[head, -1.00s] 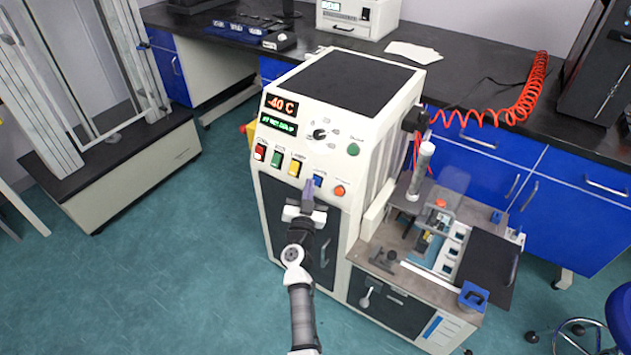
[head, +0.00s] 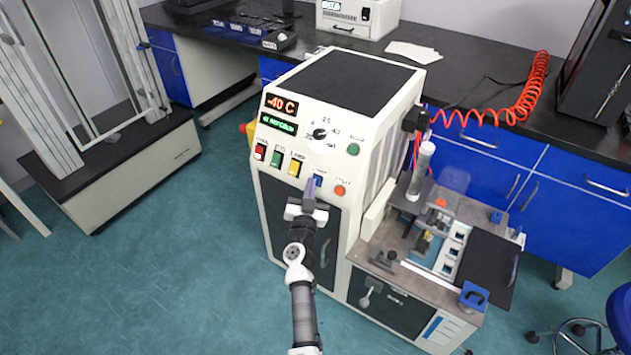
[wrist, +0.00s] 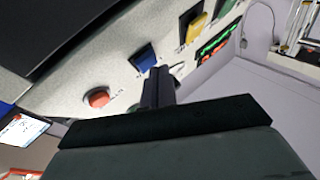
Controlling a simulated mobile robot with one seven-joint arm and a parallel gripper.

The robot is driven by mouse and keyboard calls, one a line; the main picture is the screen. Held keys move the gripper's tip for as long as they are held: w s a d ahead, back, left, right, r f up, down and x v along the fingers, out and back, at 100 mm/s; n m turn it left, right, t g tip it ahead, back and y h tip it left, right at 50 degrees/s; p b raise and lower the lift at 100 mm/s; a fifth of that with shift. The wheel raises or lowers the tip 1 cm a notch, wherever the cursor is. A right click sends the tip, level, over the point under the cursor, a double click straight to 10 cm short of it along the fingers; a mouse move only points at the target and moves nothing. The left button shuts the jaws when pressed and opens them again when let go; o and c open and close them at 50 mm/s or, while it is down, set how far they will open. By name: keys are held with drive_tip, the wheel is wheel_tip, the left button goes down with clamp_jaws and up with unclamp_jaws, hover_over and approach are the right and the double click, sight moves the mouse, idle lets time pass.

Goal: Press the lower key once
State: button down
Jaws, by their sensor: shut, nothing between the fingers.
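The white machine's front panel (head: 290,183) carries a row of coloured keys: red (head: 260,152), green (head: 277,157), yellow (head: 295,167) and blue (head: 318,180). Their small labels are too blurred to tell surely which is the lower key. My gripper (head: 310,190) is shut and empty, its fingertips at the blue key. In the wrist view, the fingers (wrist: 158,85) overlap the near edge of the blue key (wrist: 141,60). I cannot tell whether they touch it. The round orange-red button (wrist: 97,97) lies to their left.
A red display (head: 281,104) reads -40 C above a green text display (head: 278,124). A rotary knob (head: 320,133) and a round green button (head: 353,149) are higher on the panel. Open floor lies to the left.

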drive_tip(key=shift+w+d+f, duration=0.2)
drive_tip(key=shift+w, duration=0.05)
idle(0.8)
drive_tip(key=shift+r, duration=0.1)
drive_tip(key=shift+s+a+r+p, duration=0.3)
drive_tip(key=shift+s+a+p, duration=0.15)
drive_tip(key=shift+s+p, duration=0.2)
drive_tip(key=s+a+r+p, duration=0.1)
drive_tip(key=p, duration=0.1)
drive_tip(key=s+a+r+p, duration=0.1)
drive_tip(key=s+p, duration=0.1)
drive_tip(key=shift+s+a+r, duration=0.1)
drive_tip(key=shift+s+a, duration=0.15)
drive_tip(key=shift+a, duration=0.05)
idle(0.8)
